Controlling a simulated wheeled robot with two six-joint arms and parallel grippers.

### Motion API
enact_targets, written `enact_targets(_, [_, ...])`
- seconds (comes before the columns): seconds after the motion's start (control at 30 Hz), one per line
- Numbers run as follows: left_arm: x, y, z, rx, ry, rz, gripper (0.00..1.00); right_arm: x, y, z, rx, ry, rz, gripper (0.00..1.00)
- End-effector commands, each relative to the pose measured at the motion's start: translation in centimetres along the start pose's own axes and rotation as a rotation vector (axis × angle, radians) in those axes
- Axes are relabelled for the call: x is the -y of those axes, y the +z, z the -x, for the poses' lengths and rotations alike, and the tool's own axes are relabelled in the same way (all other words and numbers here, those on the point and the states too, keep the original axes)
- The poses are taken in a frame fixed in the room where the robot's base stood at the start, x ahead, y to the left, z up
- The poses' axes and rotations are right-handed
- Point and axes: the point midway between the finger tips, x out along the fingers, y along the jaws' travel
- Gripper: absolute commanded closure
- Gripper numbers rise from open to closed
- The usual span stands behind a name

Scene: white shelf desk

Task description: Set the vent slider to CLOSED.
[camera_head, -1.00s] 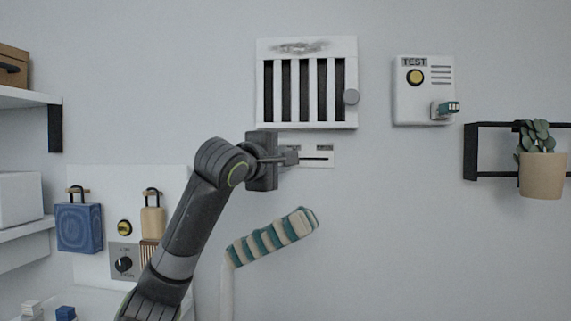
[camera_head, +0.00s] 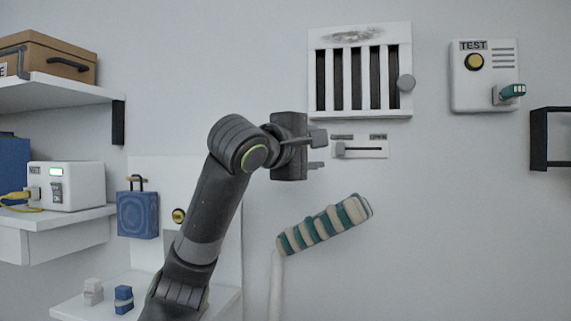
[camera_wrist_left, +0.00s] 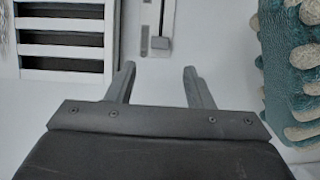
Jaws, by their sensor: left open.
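The vent slider is a small pale plate (camera_head: 375,152) on the wall below the vent, with a dark horizontal slot and two labels too small to read. Its grey knob (camera_head: 340,148) sits at the left end of the slot. In the left wrist view the knob (camera_wrist_left: 160,43) is at the near end of the slot, ahead of the fingers. My left gripper (camera_head: 318,151) is open and empty, just left of the plate and apart from the knob. In the wrist view its fingertips (camera_wrist_left: 158,69) are spread, with bare wall between them. My right gripper is not in view.
A striped teal and cream sleeve (camera_head: 325,223) projects below. A TEST box (camera_head: 484,90) is to the right. Shelves (camera_head: 65,90) stand at left.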

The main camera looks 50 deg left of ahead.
Motion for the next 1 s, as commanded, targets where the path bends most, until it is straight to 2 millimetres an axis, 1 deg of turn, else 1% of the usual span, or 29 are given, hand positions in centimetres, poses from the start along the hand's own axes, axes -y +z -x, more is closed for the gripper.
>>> enact_targets(0.03, [0.5,-0.1,1.5,-0.004,0.007,-0.002,0.53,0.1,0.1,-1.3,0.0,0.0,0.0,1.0])
enact_targets(0.2, [0.3,-0.1,5.5,-0.001,0.007,0.0,0.53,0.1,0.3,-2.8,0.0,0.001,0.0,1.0])
enact_targets(0.3, [0.3,-0.1,7.3,-0.003,0.004,-0.001,0.53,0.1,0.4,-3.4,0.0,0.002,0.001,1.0])
enact_targets(0.4, [0.1,-0.1,8.5,-0.001,0.002,0.001,0.53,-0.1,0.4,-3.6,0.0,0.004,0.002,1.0])
enact_targets(0.5, [0.1,-0.1,9.3,0.0,0.001,0.001,0.53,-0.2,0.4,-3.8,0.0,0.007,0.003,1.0])
enact_targets(0.6, [0.1,-0.1,9.6,-0.001,-0.001,0.001,0.53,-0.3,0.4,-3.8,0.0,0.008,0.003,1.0])
enact_targets(1.0, [0.0,-0.1,9.6,-0.001,-0.001,0.001,0.53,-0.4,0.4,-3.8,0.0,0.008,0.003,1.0])
